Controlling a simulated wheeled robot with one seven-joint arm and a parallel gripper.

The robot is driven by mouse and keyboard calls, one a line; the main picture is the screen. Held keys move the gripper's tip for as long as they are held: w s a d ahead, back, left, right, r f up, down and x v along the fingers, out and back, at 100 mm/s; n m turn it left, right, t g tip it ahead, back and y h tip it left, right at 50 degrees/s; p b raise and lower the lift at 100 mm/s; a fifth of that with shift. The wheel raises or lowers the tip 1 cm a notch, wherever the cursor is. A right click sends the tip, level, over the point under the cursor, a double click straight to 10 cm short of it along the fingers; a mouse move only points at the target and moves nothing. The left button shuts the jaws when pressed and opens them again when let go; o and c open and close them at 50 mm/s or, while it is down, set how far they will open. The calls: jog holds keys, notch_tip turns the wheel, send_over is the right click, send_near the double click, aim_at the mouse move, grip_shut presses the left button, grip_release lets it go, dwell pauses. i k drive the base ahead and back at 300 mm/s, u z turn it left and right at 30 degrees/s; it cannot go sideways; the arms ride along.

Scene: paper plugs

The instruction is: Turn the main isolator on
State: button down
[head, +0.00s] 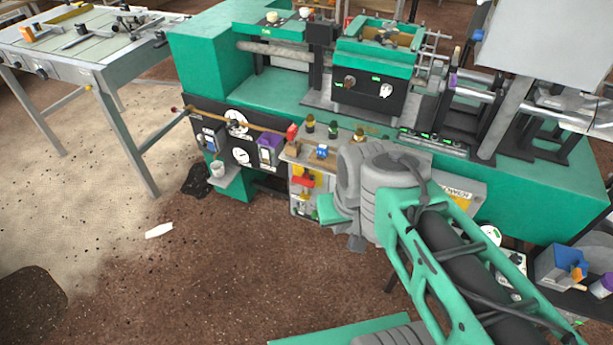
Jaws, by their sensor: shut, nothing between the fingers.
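A pale panel with a yellow patch and a label that seems to read POWER (457,193) is on the front of the green machine (545,205). My grey wrist covers the panel's left part. No isolator switch can be clearly made out there, so its position cannot be told. My gripper (330,210) shows only in part, at the lower left of the wrist, in front of a small cabinet (302,205) with red and yellow items. It looks shut and empty. Whether it touches anything cannot be told.
A shelf (290,155) with small coloured items and bottles juts from the machine. Gauges (240,156) and a purple holder (268,150) are left of it. A grey workbench (90,50) stands at the far left.

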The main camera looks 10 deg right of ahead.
aim_at(306, 179)
jog(key=u, duration=0.55)
jog(key=k, duration=0.65)
jog(key=u, duration=1.2)
jog(key=i, duration=1.15)
jog(key=z, duration=0.2)
